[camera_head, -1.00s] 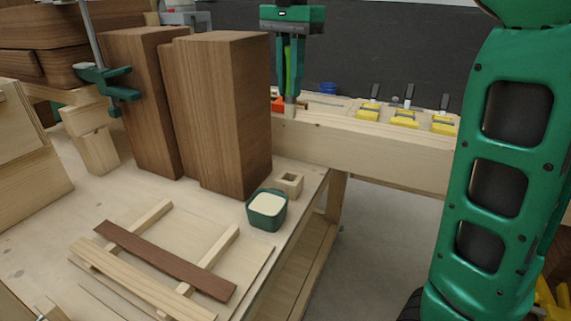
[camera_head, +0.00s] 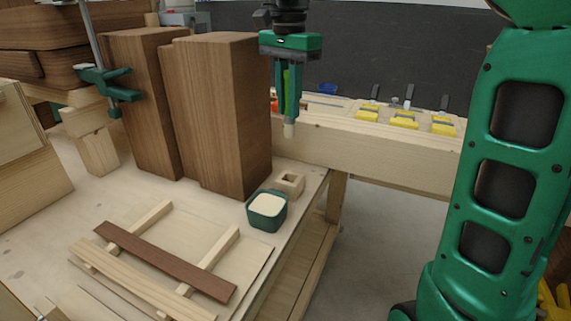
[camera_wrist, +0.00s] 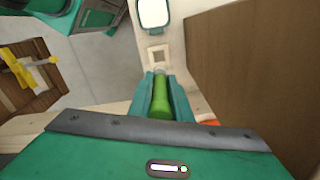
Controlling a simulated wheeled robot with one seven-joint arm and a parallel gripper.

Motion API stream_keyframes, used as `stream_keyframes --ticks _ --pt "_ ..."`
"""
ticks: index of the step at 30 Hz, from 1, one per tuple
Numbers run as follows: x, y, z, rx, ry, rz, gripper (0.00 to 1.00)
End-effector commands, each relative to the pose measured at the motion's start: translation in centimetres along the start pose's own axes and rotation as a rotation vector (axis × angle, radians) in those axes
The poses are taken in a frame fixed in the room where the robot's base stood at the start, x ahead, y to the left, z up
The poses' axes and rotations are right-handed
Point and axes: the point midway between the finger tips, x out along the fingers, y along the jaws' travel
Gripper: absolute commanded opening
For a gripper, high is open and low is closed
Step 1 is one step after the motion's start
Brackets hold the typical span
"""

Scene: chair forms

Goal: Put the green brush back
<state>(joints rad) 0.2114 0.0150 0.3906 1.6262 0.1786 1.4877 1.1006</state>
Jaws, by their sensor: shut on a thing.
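The green brush (camera_wrist: 161,100) is held upright between the fingers of my gripper (camera_wrist: 160,88), which is shut on it. In the head view my gripper (camera_head: 287,100) hangs right of the tall brown blocks, and the brush's pale tip (camera_head: 289,131) points down. A small wooden holder with a square hole (camera_head: 290,182) stands on the table below the brush, apart from it. It also shows in the wrist view (camera_wrist: 158,48), ahead of the fingertips.
A green pot with cream-coloured contents (camera_head: 267,209) stands beside the holder. Tall brown wooden blocks (camera_head: 222,115) stand close on the left. A wooden frame of slats (camera_head: 165,262) lies in front. Yellow clamps (camera_head: 404,122) sit on the back bench. The table's right edge is close to the holder.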

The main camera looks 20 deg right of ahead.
Motion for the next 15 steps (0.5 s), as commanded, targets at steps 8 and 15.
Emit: stream_keyframes --ticks 8,15 --pt "6.2 0.2 0.1 0.001 -0.007 0.002 0.00" --pt "10.7 0.2 0.2 0.000 -0.006 0.001 0.00"
